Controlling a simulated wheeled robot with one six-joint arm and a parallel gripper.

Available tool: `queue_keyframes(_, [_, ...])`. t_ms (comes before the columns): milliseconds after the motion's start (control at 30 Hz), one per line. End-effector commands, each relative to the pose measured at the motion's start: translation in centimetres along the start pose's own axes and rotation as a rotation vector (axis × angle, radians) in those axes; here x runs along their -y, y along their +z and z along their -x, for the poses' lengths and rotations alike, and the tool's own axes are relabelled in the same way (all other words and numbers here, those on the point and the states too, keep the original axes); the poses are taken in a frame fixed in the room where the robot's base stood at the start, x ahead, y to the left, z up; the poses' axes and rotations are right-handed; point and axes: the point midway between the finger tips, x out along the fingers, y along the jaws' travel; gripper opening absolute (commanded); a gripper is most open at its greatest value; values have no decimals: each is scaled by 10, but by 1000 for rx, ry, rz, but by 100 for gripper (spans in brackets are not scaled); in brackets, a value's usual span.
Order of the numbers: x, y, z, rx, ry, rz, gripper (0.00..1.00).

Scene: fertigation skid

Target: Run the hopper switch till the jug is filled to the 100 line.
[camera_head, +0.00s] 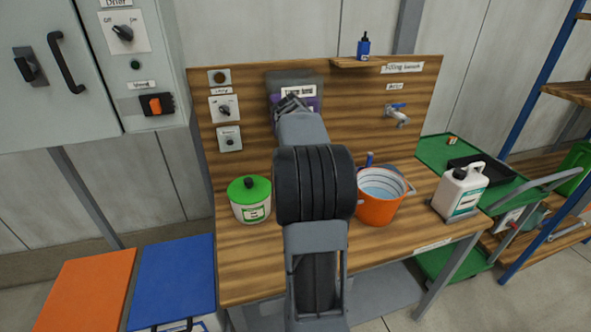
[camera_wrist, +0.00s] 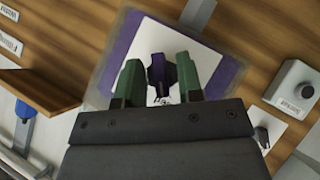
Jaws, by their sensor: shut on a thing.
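My gripper (camera_wrist: 160,76) is shut on a dark purple knob (camera_wrist: 157,68) on a white plate with a purple surround. In the head view my gripper (camera_head: 290,104) reaches the grey and purple unit (camera_head: 296,78) on the wooden back panel. Its label is too blurred to read, so I cannot confirm it is the hopper switch. An orange bucket (camera_head: 378,210) with dark lines on its pale inner wall stands right of my arm. A white handled container (camera_head: 460,192) stands further right. I cannot tell a 100 line on either. My arm hides the bench below the unit.
A green-lidded pot (camera_head: 249,199) stands left of my arm. Small knob plates (camera_head: 225,109) are on the panel's left and a blue-handled tap (camera_head: 397,115) on its right. A blue bottle (camera_head: 363,46) sits on the shelf. A green cart (camera_head: 445,150) stands right of the bench.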

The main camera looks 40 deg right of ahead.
Motion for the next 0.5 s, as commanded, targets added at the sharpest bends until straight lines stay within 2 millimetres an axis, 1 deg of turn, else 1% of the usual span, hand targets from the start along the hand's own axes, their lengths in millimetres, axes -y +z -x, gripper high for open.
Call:
queue_keyframes(33, [6,6,-5,6,7,12,11])
queue_keyframes(333, [6,6,-6,5,76,80,11])
queue_keyframes(367, [3,3,-3,7,74,78,37])
queue_keyframes(500, [2,2,-2,5,73,76,50])
